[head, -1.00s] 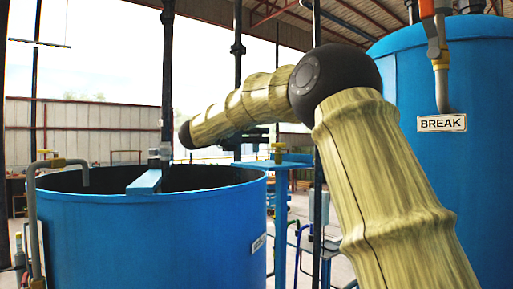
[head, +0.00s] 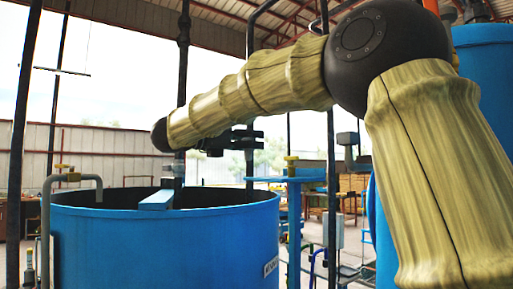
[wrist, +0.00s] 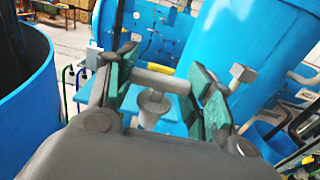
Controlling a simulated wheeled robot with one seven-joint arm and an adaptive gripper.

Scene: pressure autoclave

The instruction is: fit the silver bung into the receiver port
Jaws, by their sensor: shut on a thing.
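The silver bung (wrist: 154,105) shows in the wrist view as a pale grey tapered plug under a crossbar. The crossbar lies between the green pads of my gripper (wrist: 162,72), which is shut on it. In the head view my gripper (head: 238,140) is a small dark shape below the far end of my arm, above and beyond the right rim of the open blue tank; the bung cannot be made out there. I cannot pick out the receiver port in either view.
The open blue tank (head: 165,245) stands at left, with a bent grey pipe (head: 47,215) beside it. Another tall blue tank (head: 488,80) is at right. The wrist view shows a large blue vessel (wrist: 235,45) beyond the gripper.

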